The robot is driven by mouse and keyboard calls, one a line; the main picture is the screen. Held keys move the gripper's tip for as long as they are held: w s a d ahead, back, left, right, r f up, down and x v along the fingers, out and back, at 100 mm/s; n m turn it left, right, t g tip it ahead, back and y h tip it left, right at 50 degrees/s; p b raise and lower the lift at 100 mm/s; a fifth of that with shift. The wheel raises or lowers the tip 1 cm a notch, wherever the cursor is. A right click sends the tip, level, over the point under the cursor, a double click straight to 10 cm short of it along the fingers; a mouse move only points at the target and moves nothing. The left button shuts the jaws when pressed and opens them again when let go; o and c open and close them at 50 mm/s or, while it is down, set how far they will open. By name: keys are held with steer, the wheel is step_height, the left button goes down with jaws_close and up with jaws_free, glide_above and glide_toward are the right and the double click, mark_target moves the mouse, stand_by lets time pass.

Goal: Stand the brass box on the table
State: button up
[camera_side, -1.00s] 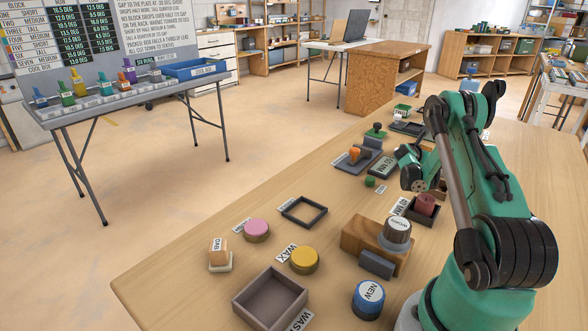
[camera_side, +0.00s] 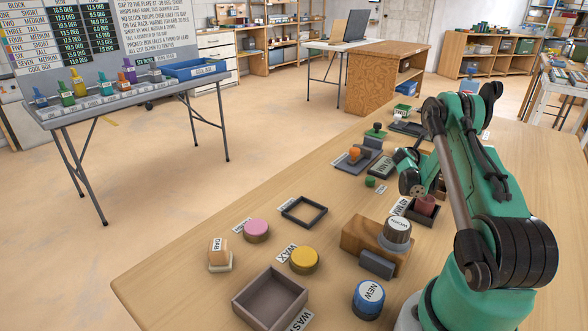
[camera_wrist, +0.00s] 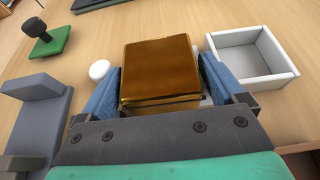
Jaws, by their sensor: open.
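The brass box (camera_wrist: 160,68) is a shiny golden-brown block with a flat square top in the wrist view. It sits between the blue-padded fingers of my gripper (camera_wrist: 160,88), which is open around it. I cannot tell whether either pad touches it. Its lower part and what it rests on are mostly hidden by my gripper. In the side view my gripper (camera_side: 412,184) is low over the table (camera_side: 190,240) at the right, and my arm hides the box there.
In the wrist view a white-rimmed tray (camera_wrist: 291,73) stands close right of the box. A white round knob (camera_wrist: 99,70), a grey bracket (camera_wrist: 35,115) and a green-based stamp (camera_wrist: 47,43) are left. In the side view, an empty dark frame (camera_side: 304,212) and a yellow disc (camera_side: 304,260) stand nearer.

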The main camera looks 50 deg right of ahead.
steer(key=v, duration=0.6)
steer(key=shift+w+a+r, duration=0.15)
steer(key=shift+a+r, duration=0.1)
steer(key=w+a+r+m+t+y, duration=0.35)
steer(key=w+a+r+m, duration=0.2)
steer(key=w+a, duration=0.4)
steer(key=a+r+m+t+y, duration=0.1)
steer(key=a+r+m+y, duration=0.1)
steer(key=a, duration=0.5)
steer(key=a+r+m+t+y, duration=0.1)
steer(key=a+m+y, duration=0.1)
steer(key=a, duration=0.6)
steer(key=a+r+m+t+y, duration=0.1)
steer(key=a+r+m+y, duration=0.1)
steer(key=a+m, duration=0.2)
steer(key=a, duration=0.3)
steer(key=shift+a+r+t, duration=0.3)
steer(key=shift+a+t, duration=0.05)
steer(key=shift+o, duration=0.2)
steer(key=s+a+m+y, duration=0.4)
steer(key=a, duration=0.5)
steer(key=shift+f, duration=0.25)
steer(key=shift+m, duration=0.25)
steer(key=shift+d, duration=0.1)
